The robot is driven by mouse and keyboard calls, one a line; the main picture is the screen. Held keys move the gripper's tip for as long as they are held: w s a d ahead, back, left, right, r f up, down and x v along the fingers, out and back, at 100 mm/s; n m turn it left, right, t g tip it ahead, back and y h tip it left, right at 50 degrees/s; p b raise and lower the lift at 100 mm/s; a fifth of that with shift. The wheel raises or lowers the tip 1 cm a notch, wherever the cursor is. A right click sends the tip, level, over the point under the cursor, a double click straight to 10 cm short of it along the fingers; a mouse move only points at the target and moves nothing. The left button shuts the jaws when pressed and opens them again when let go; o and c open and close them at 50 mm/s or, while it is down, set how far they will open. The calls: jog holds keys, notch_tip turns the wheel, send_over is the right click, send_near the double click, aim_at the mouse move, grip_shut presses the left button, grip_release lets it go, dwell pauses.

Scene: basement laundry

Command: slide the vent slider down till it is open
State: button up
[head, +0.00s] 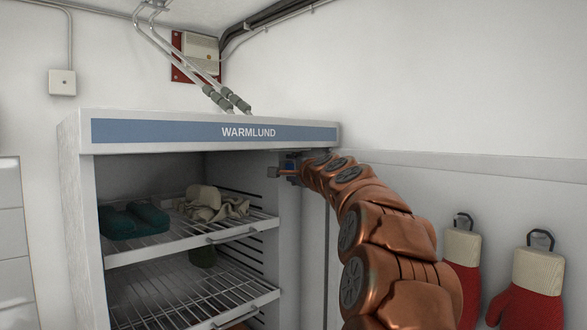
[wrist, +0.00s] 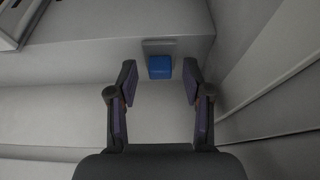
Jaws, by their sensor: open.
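A small blue block (wrist: 160,67), which I take to be the vent slider's knob, sits on a grey plate on a pale panel in the wrist view. My gripper (wrist: 159,82) is open, with one dark finger to the left of the block and one to the right. Gaps show on both sides, and neither finger visibly touches it. In the head view my gripper (head: 286,171) is small and partly hidden by my arm, at the front right edge of the open cabinet (head: 312,205) under its WARMLUND sign. I cannot tell the slider's track or travel.
Wire shelves (head: 190,240) in the cabinet hold dark teal rolled cloths (head: 133,221) and a beige cloth (head: 213,206). Red gloves (head: 530,292) hang on the right wall. A ledge (head: 480,166) runs along that wall beside my arm.

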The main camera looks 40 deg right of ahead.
jog(key=shift+c, duration=0.4)
grip_shut()
